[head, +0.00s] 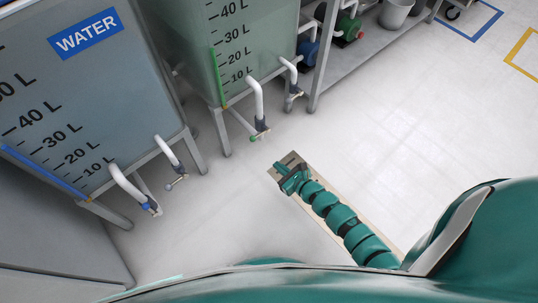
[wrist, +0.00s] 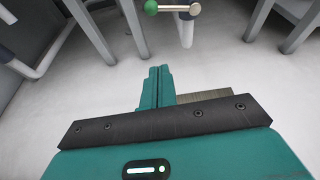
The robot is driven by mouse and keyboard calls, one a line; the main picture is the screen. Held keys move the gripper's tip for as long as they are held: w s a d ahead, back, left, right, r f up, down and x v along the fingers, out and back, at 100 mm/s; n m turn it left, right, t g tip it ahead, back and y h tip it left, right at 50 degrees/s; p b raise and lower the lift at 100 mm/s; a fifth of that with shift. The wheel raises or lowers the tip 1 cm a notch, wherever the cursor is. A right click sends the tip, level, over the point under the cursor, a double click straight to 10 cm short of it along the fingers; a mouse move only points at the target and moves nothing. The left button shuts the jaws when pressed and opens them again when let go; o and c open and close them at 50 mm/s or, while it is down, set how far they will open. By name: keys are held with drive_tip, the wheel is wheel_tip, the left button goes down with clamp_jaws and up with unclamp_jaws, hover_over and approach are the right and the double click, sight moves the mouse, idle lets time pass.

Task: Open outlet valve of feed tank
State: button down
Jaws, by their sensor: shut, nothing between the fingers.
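A tank with a green level strip (head: 232,50) stands at the top of the head view; its name label is not in view. A white outlet pipe (head: 257,97) bends down from it to a dark valve (head: 261,124). The valve's lever has a green knob (head: 252,138). In the wrist view the green knob (wrist: 151,6) is at the left end of a metal lever (wrist: 175,8), which lies across the pipe (wrist: 187,32). My gripper (head: 279,166) is shut and empty, below and right of the valve. Its fingers (wrist: 160,72) point towards the lever, apart from it.
A tank labelled WATER (head: 85,35) stands left, with a blue-marked valve (head: 150,206) and a second valve (head: 177,182). The green-strip tank has another valve (head: 295,93). Metal legs (head: 220,132) flank the outlets. A shelf (head: 350,55) stands behind. The floor (head: 405,130) at right is clear.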

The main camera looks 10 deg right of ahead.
sight(260, 134)
drive_tip(key=w+a+b, duration=0.1)
drive_tip(key=w+a, duration=0.5)
drive_tip(key=w, duration=0.3)
drive_tip(key=shift+a+r, duration=0.15)
drive_tip(key=shift+a, duration=0.15)
